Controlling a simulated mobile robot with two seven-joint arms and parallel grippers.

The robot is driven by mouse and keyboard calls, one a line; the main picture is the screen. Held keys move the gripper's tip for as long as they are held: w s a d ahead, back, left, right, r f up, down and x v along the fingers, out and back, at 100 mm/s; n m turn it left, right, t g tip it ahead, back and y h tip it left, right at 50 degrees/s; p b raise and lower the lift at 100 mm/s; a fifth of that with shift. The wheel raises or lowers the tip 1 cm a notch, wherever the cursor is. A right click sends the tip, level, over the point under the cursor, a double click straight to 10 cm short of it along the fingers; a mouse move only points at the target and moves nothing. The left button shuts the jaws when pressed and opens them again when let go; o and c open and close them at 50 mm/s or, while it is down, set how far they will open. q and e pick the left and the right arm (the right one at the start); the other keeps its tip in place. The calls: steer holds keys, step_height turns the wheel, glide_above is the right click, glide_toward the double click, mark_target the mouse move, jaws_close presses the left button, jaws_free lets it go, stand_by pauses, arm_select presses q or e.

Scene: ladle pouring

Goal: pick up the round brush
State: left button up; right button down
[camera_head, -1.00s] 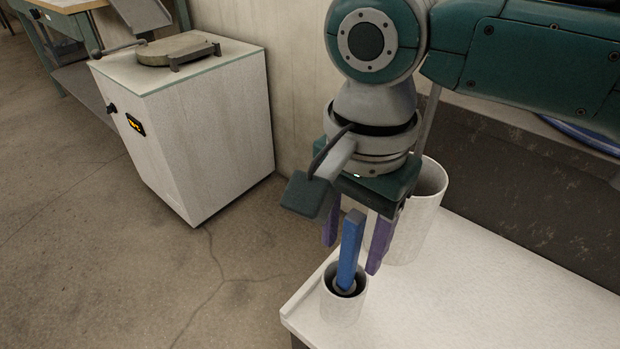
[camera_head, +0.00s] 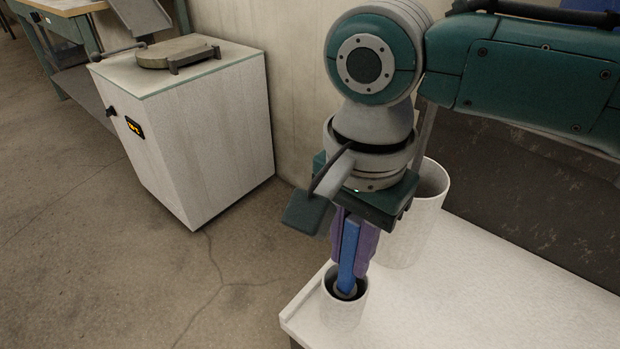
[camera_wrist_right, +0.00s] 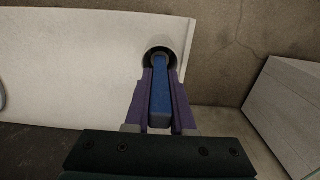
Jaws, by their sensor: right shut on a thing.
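The round brush (camera_head: 348,254) shows as a blue handle standing upright in a small white cup (camera_head: 342,312). The cup stands near the left front corner of the white table; the brush's lower end is hidden inside it. My right gripper (camera_head: 354,262) points down above the cup, its purple fingers shut on the blue handle from both sides. The right wrist view shows the handle (camera_wrist_right: 160,95) between the fingers of my right gripper (camera_wrist_right: 160,90), with the cup's rim (camera_wrist_right: 166,42) beyond. My left gripper is not in view.
A larger white cylinder (camera_head: 430,200) stands on the white table (camera_head: 470,295) just behind my right gripper. A white cabinet (camera_head: 205,140) with a round plate-like fixture (camera_head: 175,53) on top stands on the floor at left. The table's right part is clear.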

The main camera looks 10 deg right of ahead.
steer(key=shift+r, duration=0.1)
stand_by(0.3)
step_height(320, 180, up, 20)
steer(key=p, duration=0.7)
